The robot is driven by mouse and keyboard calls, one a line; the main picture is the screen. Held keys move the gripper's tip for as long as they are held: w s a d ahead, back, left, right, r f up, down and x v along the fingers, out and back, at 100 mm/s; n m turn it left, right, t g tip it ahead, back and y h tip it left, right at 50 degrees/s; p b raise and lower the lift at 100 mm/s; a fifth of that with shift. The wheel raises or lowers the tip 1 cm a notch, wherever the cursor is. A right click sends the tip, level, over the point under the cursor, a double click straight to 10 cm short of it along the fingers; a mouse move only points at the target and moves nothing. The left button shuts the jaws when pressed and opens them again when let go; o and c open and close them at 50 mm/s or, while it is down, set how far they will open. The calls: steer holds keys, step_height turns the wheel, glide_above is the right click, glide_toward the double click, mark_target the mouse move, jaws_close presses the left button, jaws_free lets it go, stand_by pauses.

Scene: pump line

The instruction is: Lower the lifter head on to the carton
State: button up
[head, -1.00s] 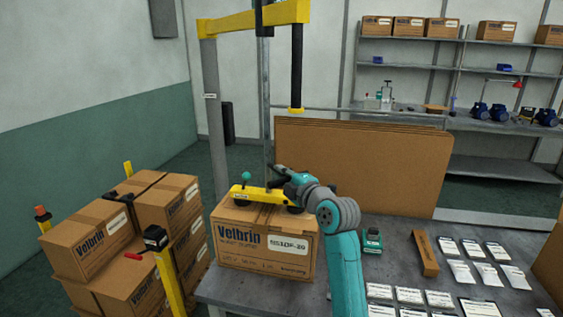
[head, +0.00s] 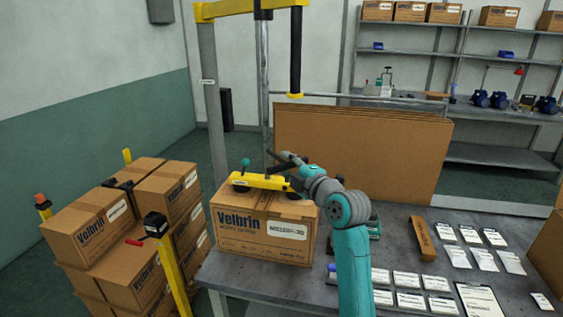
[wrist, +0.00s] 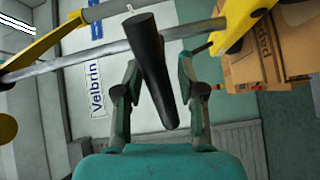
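The lifter head (head: 262,181), a yellow bar with dark suction cups and a teal knob at its left end, lies level over the carton (head: 262,238). Its cups appear to touch the carton's top; the exact contact is too small to tell. The carton is brown, marked Velbrin, and stands at the table's left end. My gripper (head: 288,161) is at the right end of the lifter head, by its dark handle. In the wrist view, the black handle (wrist: 155,70) runs between my fingers (wrist: 160,80). Gaps show beside it, so the fingers look open around it.
A yellow gantry (head: 240,10) on a grey post stands behind the carton. Stacked cartons (head: 85,232) and a yellow post with a red lever (head: 168,255) are at left. Large cardboard sheets (head: 360,150) stand behind the table. Labels and packets (head: 407,280) cover the table's right side.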

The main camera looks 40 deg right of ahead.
steer(key=s+a, duration=0.1)
steer(key=s, duration=0.7)
steer(key=shift+s, duration=0.35)
steer(key=s+a+f+m+g, duration=0.1)
steer(key=s+a+f+m, duration=0.55)
steer(key=f, duration=0.65)
steer(key=s+a+f+m+g, duration=0.1)
steer(key=s+a+f+m, duration=0.3)
steer(key=s+a+f, duration=0.7)
steer(key=s+a+f+m, duration=0.1)
steer(key=s+a, duration=0.1)
steer(key=s, duration=0.5)
steer(key=s+a+f+m+y, duration=0.1)
steer(key=s+a, duration=0.2)
steer(key=s, duration=0.5)
steer(key=s+a+f+m+g+y, duration=0.1)
steer(key=s+a+m, duration=0.1)
steer(key=s, duration=0.6)
steer(key=shift+a+f, duration=0.4)
steer(key=shift+a, duration=0.3)
steer(key=shift+s, duration=0.1)
